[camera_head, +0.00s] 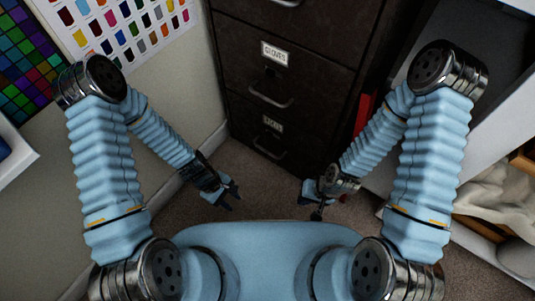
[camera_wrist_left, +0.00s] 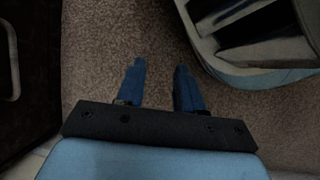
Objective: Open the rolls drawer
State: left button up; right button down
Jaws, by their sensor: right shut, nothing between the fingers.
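A dark filing cabinet (camera_head: 305,85) stands ahead in the head view. Its middle drawer carries a label reading GLOVES (camera_head: 275,53) and a curved handle (camera_head: 270,97). The drawer below has a smaller label (camera_head: 272,124), too small to read surely, and a handle (camera_head: 268,151). The visible drawers look closed. My left gripper (camera_head: 231,194) is open and empty, low in front of the cabinet and apart from it; its spread fingers (camera_wrist_left: 160,85) show over carpet in the left wrist view. My right gripper (camera_head: 317,208) is shut and empty, low to the right, touching no handle.
A wall with colour charts (camera_head: 125,25) is on the left. A white shelf unit (camera_head: 500,100) with cloth-like items (camera_head: 500,195) stands on the right, and a red object (camera_head: 363,113) is beside the cabinet. Carpet (camera_head: 250,180) is clear before the cabinet. A handle (camera_wrist_left: 13,60) shows in the left wrist view.

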pick_arm(q)
notch_tip(320, 180, down, 4)
jog(key=w+d+n+g+h+b, duration=0.1)
jog(key=w+n+h+b, duration=0.15)
jog(key=n, duration=0.35)
jog(key=n+t+h+b, duration=0.5)
jog(key=n+h+b, duration=0.4)
jog(key=n, duration=1.3)
send_near(267, 151)
jog(key=d+f, duration=0.1)
jog(key=d, duration=0.2)
jog(key=shift+n, duration=0.3)
jog(key=x, duration=0.7)
jog(key=shift+w+b, duration=0.2)
jog(key=shift+b, duration=0.1)
jog(key=shift+c, duration=0.4)
grip_shut()
